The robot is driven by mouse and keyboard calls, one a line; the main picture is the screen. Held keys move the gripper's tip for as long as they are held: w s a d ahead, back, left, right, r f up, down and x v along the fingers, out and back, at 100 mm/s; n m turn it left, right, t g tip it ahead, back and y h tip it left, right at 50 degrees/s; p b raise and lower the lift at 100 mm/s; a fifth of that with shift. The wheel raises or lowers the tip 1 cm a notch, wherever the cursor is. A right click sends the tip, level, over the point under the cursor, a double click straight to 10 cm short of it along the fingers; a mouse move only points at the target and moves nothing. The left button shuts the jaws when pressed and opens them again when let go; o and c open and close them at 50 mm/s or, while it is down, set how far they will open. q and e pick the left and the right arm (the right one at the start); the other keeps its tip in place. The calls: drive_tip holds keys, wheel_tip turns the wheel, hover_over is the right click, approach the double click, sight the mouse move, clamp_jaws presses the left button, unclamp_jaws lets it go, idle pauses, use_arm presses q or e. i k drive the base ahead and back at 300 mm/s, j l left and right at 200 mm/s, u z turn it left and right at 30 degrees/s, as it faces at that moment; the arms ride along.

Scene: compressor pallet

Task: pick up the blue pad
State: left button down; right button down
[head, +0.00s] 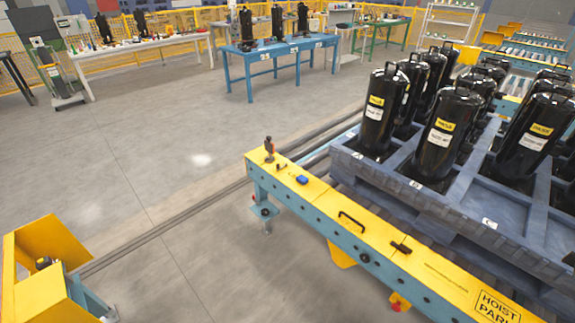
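A small blue pad (302,180) lies on the yellow top of the conveyor side beam (322,200), near its far left end. Its shape is too small to make out well. Nothing touches it from above. Neither of my grippers shows in the head view.
On the same beam are an upright dark tool (268,146), a small dark item (281,168), a black handle (351,219) and a black clip-like piece (401,247). A blue pallet (400,178) with black compressors (381,110) stands behind.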

sight(303, 181)
drive_tip(key=i+j+z, duration=0.15)
drive_tip(key=i+j, duration=0.45)
drive_tip(key=i, duration=0.25)
drive_tip(key=i+j+z, duration=0.1)
drive_tip(key=i+j, duration=0.6)
drive_tip(key=i, duration=0.15)
